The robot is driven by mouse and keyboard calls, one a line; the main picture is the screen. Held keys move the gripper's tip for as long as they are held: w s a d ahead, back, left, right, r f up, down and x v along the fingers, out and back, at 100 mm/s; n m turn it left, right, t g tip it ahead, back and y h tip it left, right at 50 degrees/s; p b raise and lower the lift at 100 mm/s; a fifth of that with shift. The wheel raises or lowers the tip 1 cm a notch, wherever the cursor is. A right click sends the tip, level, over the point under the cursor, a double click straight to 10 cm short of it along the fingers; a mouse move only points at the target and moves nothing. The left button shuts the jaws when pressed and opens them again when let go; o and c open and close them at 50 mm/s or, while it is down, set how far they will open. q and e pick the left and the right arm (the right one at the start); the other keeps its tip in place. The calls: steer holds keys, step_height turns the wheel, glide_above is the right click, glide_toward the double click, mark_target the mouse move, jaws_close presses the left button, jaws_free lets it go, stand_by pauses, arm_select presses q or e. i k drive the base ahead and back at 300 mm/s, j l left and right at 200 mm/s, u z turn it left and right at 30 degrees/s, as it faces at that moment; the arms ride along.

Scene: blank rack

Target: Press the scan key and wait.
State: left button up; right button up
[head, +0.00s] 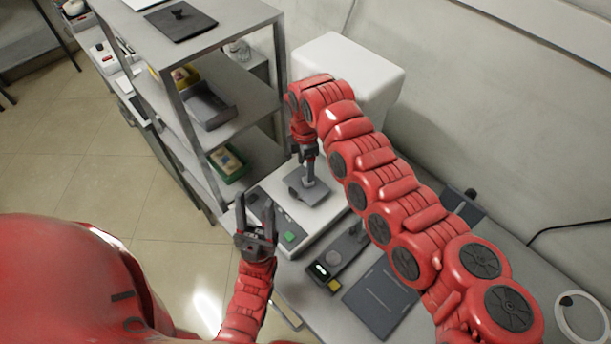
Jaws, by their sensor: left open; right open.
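A white machine with a flat top (322,218) stands on the bench. Its dark front panel carries a green key (289,237); no label is readable, so I cannot tell if this is the scan key. A grey square plate with an upright post (313,191) rests on the machine's top. My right gripper (307,165) points down at the post, open; I cannot tell whether its fingers touch it. My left gripper (256,202) is open and empty, fingers up in the picture, just left of the green key and apart from it.
A small grey device with a lit display and a yellow button (333,286) sits in front of the machine, beside a dark flat tray (380,300). A grey shelf rack (228,62) with bins stands at left. A white box (345,70) is behind. Floor is clear at left.

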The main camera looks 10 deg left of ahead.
mark_target(288, 235)
steer(key=k, duration=1)
